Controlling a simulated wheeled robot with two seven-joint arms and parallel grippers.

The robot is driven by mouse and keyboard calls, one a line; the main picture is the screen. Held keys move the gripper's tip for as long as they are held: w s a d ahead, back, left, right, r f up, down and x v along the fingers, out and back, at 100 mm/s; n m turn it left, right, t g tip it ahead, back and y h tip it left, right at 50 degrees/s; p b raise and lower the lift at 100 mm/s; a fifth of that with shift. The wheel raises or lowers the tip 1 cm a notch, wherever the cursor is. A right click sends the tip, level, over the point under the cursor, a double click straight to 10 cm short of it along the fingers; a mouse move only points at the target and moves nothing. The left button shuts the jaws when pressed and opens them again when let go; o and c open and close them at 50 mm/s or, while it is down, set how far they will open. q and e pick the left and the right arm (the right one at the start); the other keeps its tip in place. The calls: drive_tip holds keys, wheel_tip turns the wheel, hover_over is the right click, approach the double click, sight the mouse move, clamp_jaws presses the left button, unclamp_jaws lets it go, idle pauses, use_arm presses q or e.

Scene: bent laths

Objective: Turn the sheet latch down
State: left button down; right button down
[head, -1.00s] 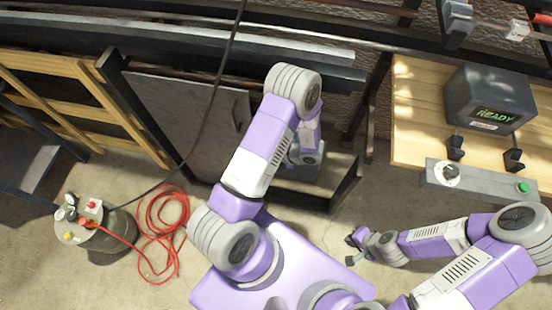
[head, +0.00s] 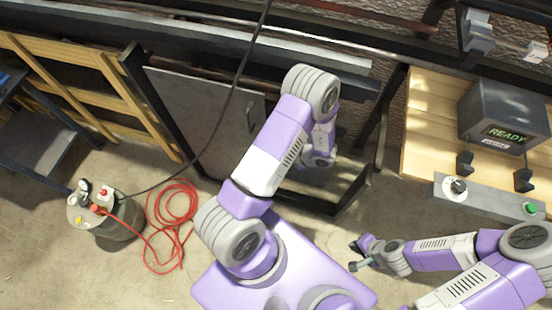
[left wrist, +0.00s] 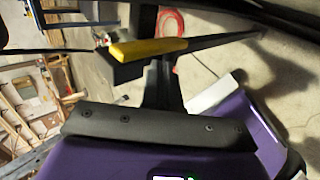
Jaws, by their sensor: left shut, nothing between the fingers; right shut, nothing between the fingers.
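A bar with a yellow grip (left wrist: 150,48) crosses the upper middle of the left wrist view. It looks like the sheet latch, but I cannot be sure. In the head view no latch can be made out. My left gripper (left wrist: 160,80) is shut and empty, its dark fingers close below the yellow grip; whether they touch it I cannot tell. In the head view my left arm hides most of that gripper, in front of the dark frame. My right gripper (head: 358,256) is shut and empty, over bare floor at the lower right.
A grey panel (head: 195,105) in a dark frame stands left of my left arm, crossed by a black cable. A canister (head: 105,215) with a red hose (head: 170,215) is on the floor. A wooden bench (head: 430,110) bears a READY box (head: 505,115).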

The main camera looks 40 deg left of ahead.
use_arm(q)
drive_tip(key=p+v, duration=0.3)
drive_tip(key=v, duration=1)
drive_tip(key=shift+r+p, duration=0.25)
drive_tip(key=shift+p, duration=0.15)
drive_tip(key=shift+w, duration=0.1)
drive_tip(key=w+f+m+t+h, duration=0.4)
drive_tip(key=f+m+t, duration=0.3)
drive_tip(key=m, duration=1.1)
drive_tip(key=s+d+m+g+h, duration=0.1)
drive_tip(key=s+d+m+h, duration=0.3)
drive_tip(key=s+m, duration=0.3)
drive_tip(key=s+d+f+m+g+h, duration=0.1)
drive_tip(key=s+d+m+h, duration=0.3)
drive_tip(key=m, duration=0.9)
drive_tip(key=s+d+g, duration=0.1)
drive_tip(key=s+d, duration=0.1)
drive_tip(key=d, duration=0.1)
drive_tip(key=shift+s+h, duration=0.35)
drive_tip(key=shift+h, duration=0.05)
